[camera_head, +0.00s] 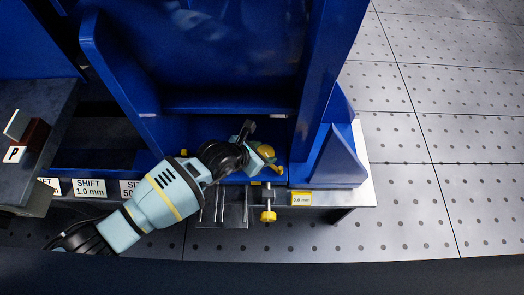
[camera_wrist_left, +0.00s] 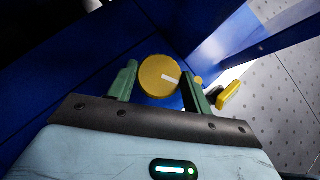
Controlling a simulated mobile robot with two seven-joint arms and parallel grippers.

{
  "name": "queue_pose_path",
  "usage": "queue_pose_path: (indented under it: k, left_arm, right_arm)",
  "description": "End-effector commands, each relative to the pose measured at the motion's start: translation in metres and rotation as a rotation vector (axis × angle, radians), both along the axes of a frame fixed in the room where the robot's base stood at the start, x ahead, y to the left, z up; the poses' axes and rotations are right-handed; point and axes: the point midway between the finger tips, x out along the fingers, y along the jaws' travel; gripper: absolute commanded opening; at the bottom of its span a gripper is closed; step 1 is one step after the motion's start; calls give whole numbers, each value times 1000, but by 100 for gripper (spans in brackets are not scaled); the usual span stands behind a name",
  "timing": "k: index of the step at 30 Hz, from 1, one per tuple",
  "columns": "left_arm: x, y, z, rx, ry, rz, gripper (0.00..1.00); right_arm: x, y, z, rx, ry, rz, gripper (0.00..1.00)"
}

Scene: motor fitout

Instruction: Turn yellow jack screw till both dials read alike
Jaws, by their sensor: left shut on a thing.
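In the head view the yellow head (camera_head: 265,151) shows partly, beside the tip of my left gripper (camera_head: 258,148), low inside the blue frame. My left gripper is shut on it. The contact itself is partly hidden in the head view. My right gripper is not in view.
A second yellow knob (camera_head: 267,216) hangs at the front edge, just below my left gripper. Tall blue frame walls (camera_head: 335,75) rise close around it. A block marked P (camera_head: 15,154) and white SHIFT labels (camera_head: 89,187) are at left. The perforated floor (camera_head: 440,130) is clear at right.

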Motion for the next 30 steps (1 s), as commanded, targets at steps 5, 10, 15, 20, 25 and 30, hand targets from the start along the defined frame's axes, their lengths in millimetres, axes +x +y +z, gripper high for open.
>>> queue_pose_path:
  k: [5, 10, 15, 20, 25, 30]
  left_arm:
    - [1, 1, -2, 3, 1, -39, 27]
    - [2, 3, -4, 4, 2, -134, 27]
    - [3, 3, -4, 3, 3, -222, 27]
    - [2, 3, -2, 2, 2, -260, 27]
    - [2, 2, -1, 3, 1, -264, 27]
    - [2, 3, -1, 2, 2, -263, 55]
  right_arm:
    - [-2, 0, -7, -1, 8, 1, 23]
    - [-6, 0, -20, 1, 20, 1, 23]
    - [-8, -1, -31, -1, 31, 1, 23]
    - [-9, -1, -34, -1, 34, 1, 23]
    - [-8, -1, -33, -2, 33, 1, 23]
    - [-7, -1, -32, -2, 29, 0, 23]
